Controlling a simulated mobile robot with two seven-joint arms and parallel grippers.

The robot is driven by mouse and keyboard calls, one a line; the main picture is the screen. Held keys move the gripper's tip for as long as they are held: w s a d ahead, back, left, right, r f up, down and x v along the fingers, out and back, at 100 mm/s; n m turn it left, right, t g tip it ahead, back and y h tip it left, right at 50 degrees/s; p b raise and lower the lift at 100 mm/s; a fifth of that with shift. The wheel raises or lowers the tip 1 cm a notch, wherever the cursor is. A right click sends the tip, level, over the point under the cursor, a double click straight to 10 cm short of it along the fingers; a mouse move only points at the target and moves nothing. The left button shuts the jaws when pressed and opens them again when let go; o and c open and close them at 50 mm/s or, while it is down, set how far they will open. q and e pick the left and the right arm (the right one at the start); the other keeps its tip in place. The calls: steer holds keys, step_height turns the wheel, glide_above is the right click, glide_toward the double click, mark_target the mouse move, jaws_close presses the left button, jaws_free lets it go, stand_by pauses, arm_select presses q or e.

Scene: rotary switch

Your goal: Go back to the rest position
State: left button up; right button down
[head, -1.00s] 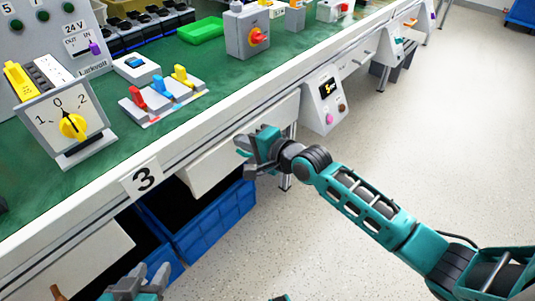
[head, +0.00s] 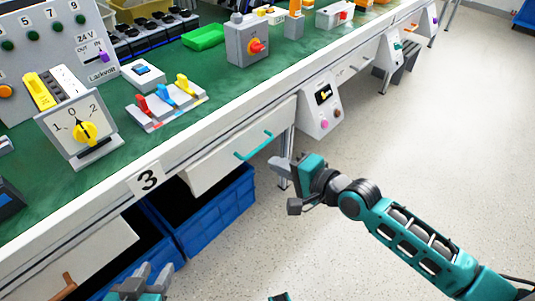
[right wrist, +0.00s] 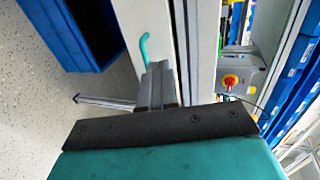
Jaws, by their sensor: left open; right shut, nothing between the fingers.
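The rotary switch (head: 85,133) is a yellow knob on a white plate marked 1, 0, 2, standing on the green bench at the left of the head view. My right gripper (head: 283,184) is shut and empty, in front of the bench edge and below the bench top, apart from the switch. Its fingers also show in the right wrist view (right wrist: 157,85). My left gripper (head: 143,280) is open and empty at the bottom left of the head view, below the bench edge.
A drawer with a teal handle (head: 253,146) is near my right gripper. Blue crates (head: 215,215) stand under the bench. The floor at the right is clear.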

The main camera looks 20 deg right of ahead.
arm_select(q)
steer(key=shift+w+r, duration=0.25)
arm_select(e)
steer(key=shift+s+d, duration=0.1)
steer(key=shift+s, duration=0.15)
steer(key=s+f+n+g+h, duration=0.1)
steer(key=s+f+n+h, duration=0.45)
steer(key=s+n, duration=0.75)
arm_select(q)
step_height(320, 180, up, 9)
steer(key=s+a+p, duration=0.1)
steer(key=a+p, duration=0.1)
steer(key=p, duration=1.1)
steer(key=shift+s+a+y, duration=0.3)
steer(key=shift+a+y, duration=0.05)
steer(key=shift+y, duration=0.05)
arm_select(e)
step_height(320, 180, up, 7)
steer(key=s+d+n, duration=0.1)
steer(key=d, duration=0.1)
steer(key=shift+s+d+g, duration=0.3)
steer(key=shift+s, duration=0.05)
